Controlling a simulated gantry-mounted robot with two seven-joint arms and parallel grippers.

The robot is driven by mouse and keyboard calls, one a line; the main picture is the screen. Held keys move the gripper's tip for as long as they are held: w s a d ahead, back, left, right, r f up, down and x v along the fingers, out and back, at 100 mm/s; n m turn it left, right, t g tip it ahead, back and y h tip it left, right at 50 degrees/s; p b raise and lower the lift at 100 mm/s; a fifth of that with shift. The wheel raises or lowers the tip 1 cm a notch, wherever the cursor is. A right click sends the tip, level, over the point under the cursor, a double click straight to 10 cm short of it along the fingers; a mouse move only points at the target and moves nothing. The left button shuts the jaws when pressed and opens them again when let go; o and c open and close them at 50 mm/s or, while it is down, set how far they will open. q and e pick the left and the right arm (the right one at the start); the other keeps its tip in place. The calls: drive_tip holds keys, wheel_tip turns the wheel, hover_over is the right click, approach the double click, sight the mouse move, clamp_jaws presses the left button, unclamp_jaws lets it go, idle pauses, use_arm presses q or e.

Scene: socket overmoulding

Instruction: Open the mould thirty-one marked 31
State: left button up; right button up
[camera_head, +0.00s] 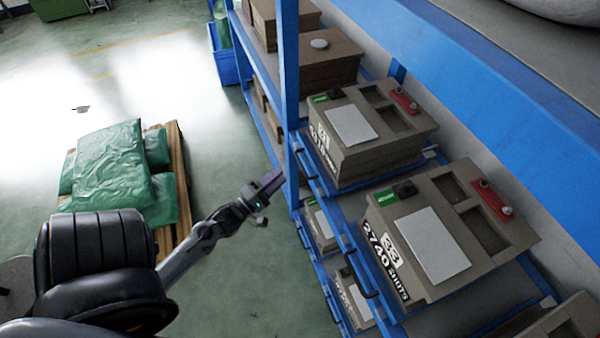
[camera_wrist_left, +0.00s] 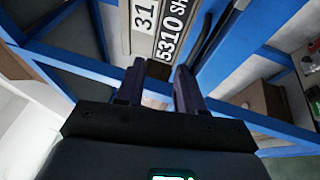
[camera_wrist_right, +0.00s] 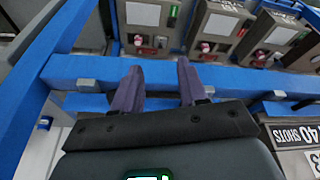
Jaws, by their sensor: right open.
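The mould marked 31 is a grey-brown block (camera_head: 375,118) on a blue pull-out shelf in the head view. Its top has a pale plate, a green tag and a red fitting. Its front label, 31 with 5310 shots, shows at the top of the left wrist view (camera_wrist_left: 160,30). My left gripper (camera_head: 272,180) is left of the rack, in front of and below this mould. In the left wrist view its fingers (camera_wrist_left: 160,85) are apart and seem empty, beside a dark bar. My right gripper (camera_wrist_right: 155,85) is open and empty, facing blue rack beams.
A similar mould (camera_head: 440,230) marked 2740 shots stands nearer on the rack. More moulds are on lower shelves. Blue rack posts (camera_head: 289,80) and dark handles stand close to my left gripper. A pallet with green sacks (camera_head: 115,165) is on the floor at left. Open floor lies between.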

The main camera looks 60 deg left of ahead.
use_arm(q)
wheel_tip(320, 180, down, 6)
drive_tip(key=s+b, duration=0.1)
drive_tip(key=b, duration=0.3)
drive_tip(key=a+b+x, duration=0.1)
drive_tip(key=x, duration=1)
drive_tip(key=shift+b, duration=0.35)
use_arm(e)
wheel_tip(320, 180, down, 8)
drive_tip(key=shift+s+r, duration=0.15)
use_arm(q)
drive_tip(key=shift+s, duration=0.1)
use_arm(e)
drive_tip(key=shift+d, duration=0.1)
use_arm(q)
clamp_jaws()
